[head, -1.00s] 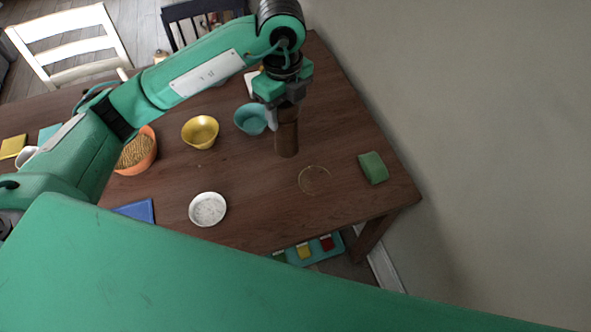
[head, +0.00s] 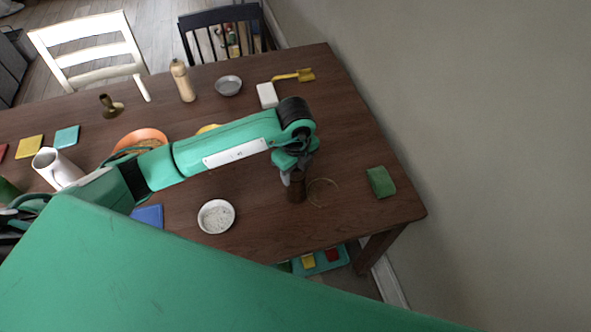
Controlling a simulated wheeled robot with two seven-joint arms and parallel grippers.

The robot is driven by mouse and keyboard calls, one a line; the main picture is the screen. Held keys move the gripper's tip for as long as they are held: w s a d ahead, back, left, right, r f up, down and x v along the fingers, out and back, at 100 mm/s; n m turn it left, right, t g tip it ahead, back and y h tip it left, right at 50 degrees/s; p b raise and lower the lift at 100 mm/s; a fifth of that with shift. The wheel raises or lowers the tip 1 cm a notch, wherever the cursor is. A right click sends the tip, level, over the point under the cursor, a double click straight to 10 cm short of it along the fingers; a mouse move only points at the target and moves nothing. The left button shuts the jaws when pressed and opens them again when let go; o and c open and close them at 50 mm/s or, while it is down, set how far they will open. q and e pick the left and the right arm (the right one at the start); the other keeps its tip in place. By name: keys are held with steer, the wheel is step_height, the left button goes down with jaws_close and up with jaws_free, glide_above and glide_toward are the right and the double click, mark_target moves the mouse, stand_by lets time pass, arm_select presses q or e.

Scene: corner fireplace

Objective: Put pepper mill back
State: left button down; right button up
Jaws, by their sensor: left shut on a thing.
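The pepper mill (head: 297,190) is a dark brown cylinder in the right part of the table. My left gripper (head: 294,174) points down over it and is shut on its upper part, which the fingers and wrist partly hide. The mill looks upright, with its lower end at or just above the tabletop; I cannot tell if it touches. A thin ring mark (head: 323,205) on the table lies just right of the mill, its left edge close to the mill's base. My right gripper is out of view.
A green sponge-like block (head: 380,181) lies to the right near the table (head: 270,225) edge. A white bowl (head: 216,217) stands front left of the mill. A white block (head: 267,95), a grey bowl (head: 228,85) and a light wooden bottle-shaped thing (head: 182,82) stand farther back.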

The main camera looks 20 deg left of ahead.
arm_select(q)
steer(key=shift+f, duration=0.8)
steer(key=c, duration=0.6)
jaws_free()
steer(key=shift+c, duration=0.2)
steer(key=shift+r, duration=0.1)
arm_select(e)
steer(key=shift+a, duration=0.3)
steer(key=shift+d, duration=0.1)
arm_select(q)
steer(key=shift+r, duration=0.25)
step_height(320, 180, up, 11)
steer(key=b, duration=0.2)
steer(key=shift+f+b, duration=0.2)
steer(key=shift+b, duration=0.1)
steer(key=shift+r, duration=0.6)
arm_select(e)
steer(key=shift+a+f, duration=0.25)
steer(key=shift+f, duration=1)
